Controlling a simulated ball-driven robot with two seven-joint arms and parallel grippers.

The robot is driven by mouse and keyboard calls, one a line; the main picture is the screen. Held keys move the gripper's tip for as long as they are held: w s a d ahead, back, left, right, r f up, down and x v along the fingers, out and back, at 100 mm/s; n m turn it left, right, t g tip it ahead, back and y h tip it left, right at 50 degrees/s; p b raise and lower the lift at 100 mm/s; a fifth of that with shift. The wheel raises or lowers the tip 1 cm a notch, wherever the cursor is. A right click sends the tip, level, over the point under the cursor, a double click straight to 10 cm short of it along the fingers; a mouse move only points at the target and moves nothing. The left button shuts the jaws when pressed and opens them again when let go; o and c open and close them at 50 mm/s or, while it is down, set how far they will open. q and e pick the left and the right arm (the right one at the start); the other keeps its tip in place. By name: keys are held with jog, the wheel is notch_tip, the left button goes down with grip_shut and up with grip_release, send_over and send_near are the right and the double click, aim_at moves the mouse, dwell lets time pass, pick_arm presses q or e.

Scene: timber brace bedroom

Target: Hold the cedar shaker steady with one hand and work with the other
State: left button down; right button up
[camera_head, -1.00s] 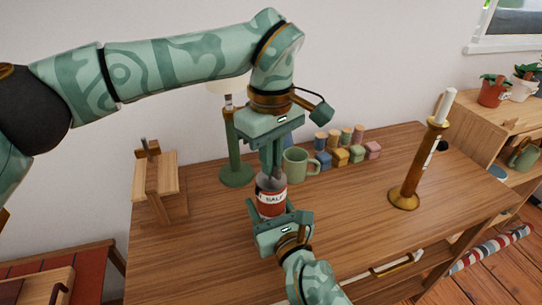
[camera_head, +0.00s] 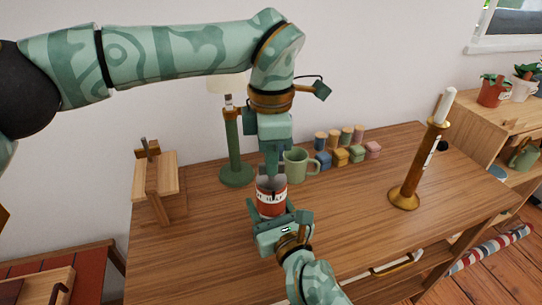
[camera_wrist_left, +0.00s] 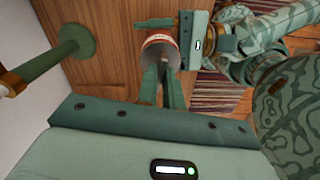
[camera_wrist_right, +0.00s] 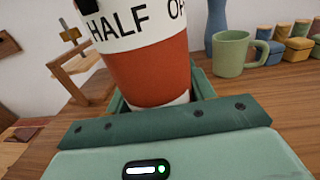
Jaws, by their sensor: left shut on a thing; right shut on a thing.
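The cedar shaker (camera_head: 271,204), red-brown with a white lettered band, stands upright near the middle of the desk. In the right wrist view its band (camera_wrist_right: 140,25) reads "HALF" and part of another word. My right gripper (camera_head: 276,216) is shut around its lower body from the front. My left gripper (camera_head: 271,177) points down from above, shut at the shaker's grey top. The left fingers partly hide the top, and the right gripper hides the base.
A green mug (camera_head: 297,167) stands close behind the shaker, with several coloured jars (camera_head: 341,157) farther right. A green-stemmed lamp (camera_head: 233,150) and a wooden stand (camera_head: 155,185) are left. A brass candlestick (camera_head: 412,175) stands right. The desk (camera_head: 345,215) is bare between shaker and candlestick.

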pick_arm(q)
jog(key=n, duration=0.4)
jog(key=shift+n, duration=0.3)
jog(key=n, duration=0.4)
jog(key=shift+n, duration=0.3)
jog(key=n, duration=0.4)
jog(key=shift+w, duration=0.1)
pick_arm(e)
jog(key=shift+f, duration=0.1)
pick_arm(q)
jog(key=shift+n, duration=2)
jog(key=c, duration=1.5)
grip_release()
